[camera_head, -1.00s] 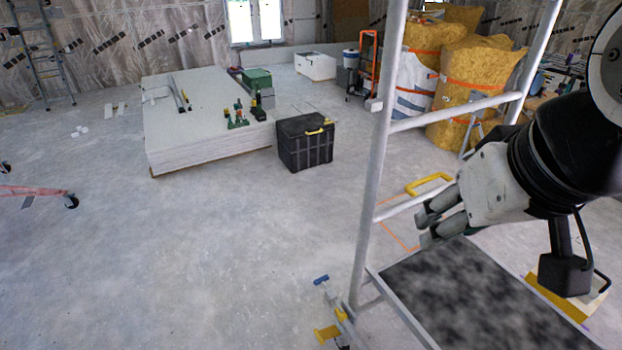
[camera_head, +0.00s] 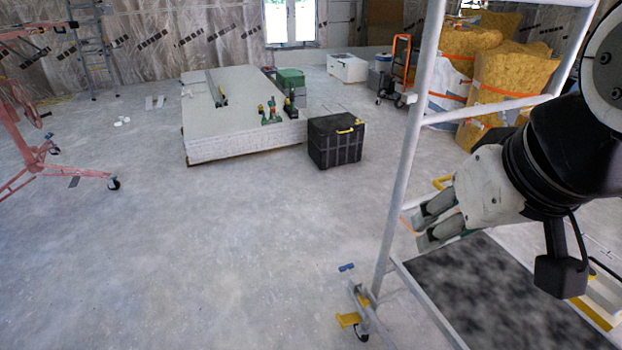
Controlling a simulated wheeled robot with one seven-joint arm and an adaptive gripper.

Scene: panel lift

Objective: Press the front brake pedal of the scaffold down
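The scaffold (camera_head: 404,175) stands at the right, with pale metal tubes and a dark speckled platform (camera_head: 497,295). At its near left foot is a castor with a yellow pedal (camera_head: 348,320), close to the bottom of the picture. A small blue part (camera_head: 346,267) sits just behind it. Whether the yellow pedal is up or down is hard to tell. My gripper (camera_head: 421,229) is above the platform, up and to the right of the pedal and well apart from it.
The scaffold's upright and rungs stand between my gripper and the open floor at left. A black toolbox (camera_head: 335,149), a stack of panels (camera_head: 226,148) and a red wheeled lift (camera_head: 35,150) stand farther back. The floor left of the castor is clear.

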